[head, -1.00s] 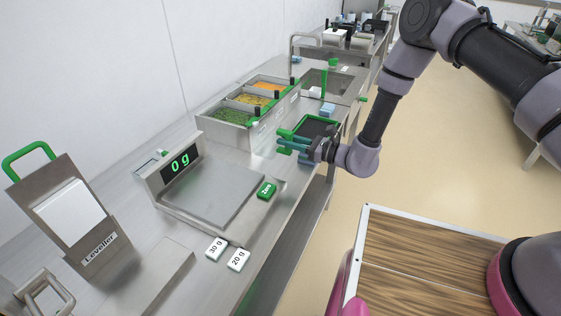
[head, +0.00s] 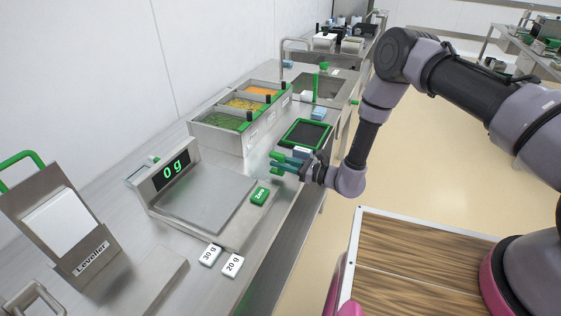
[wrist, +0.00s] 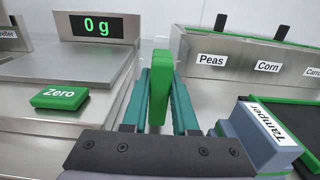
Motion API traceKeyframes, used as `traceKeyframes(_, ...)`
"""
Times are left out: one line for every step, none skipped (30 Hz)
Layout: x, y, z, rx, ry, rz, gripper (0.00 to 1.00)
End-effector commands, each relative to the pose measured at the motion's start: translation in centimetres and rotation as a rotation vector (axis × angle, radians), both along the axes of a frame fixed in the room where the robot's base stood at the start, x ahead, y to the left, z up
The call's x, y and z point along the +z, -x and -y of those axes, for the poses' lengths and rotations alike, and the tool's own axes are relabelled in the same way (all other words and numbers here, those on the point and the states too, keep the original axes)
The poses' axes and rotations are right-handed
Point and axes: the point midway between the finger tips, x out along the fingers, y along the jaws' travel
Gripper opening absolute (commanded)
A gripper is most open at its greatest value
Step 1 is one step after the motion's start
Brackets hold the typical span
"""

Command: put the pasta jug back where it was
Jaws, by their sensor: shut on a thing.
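My gripper (head: 283,163) has teal fingers, which also show in the wrist view (wrist: 160,105). It is shut on an upright green handle (wrist: 160,85), held between the fingers. I take this for the pasta jug's handle; its body is not clearly visible, only a faint clear patch beyond the fingers in the head view. The gripper is above the steel counter, between the scale (head: 205,195) and the green-rimmed dark mat (head: 285,140). I cannot tell whether the jug touches the counter.
The tamper block (wrist: 250,140) is close on the gripper's right in the wrist view. The green Zero button (head: 260,196) is near on the left. Bins of peas and corn (head: 240,118) stand behind. The scale reads 0 g and its plate is bare.

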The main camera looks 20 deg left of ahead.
Motion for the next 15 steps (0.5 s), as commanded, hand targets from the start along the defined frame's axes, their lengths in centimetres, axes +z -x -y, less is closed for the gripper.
traceKeyframes(-0.05, -0.02, 0.00, 0.000, 0.000, 0.000, 0.35)
traceKeyframes(-0.03, -0.01, -0.01, 0.000, 0.000, 0.000, 0.46)
traceKeyframes(-0.02, -0.01, -0.01, 0.000, 0.000, 0.001, 0.57)
traceKeyframes(-0.02, -0.01, -0.01, 0.000, 0.000, 0.001, 0.57)
traceKeyframes(-0.02, -0.01, -0.01, 0.000, 0.000, 0.001, 0.57)
traceKeyframes(-0.01, -0.01, -0.01, 0.000, 0.000, 0.001, 0.57)
traceKeyframes(-0.01, -0.01, -0.01, 0.000, 0.000, 0.001, 0.57)
traceKeyframes(-0.01, -0.01, -0.02, 0.000, 0.000, 0.001, 0.57)
traceKeyframes(-0.01, -0.02, -0.01, 0.000, 0.000, 0.001, 0.57)
traceKeyframes(-0.01, -0.01, -0.02, 0.000, 0.000, 0.001, 0.57)
traceKeyframes(0.00, -0.02, -0.02, 0.000, 0.000, 0.001, 0.57)
traceKeyframes(0.05, -0.02, -0.02, 0.000, 0.000, 0.001, 0.57)
traceKeyframes(0.15, -0.01, -0.03, 0.000, 0.000, 0.001, 0.57)
traceKeyframes(0.30, -0.02, -0.05, 0.001, -0.001, 0.001, 0.57)
traceKeyframes(0.62, -0.02, -0.07, 0.001, -0.001, 0.002, 0.57)
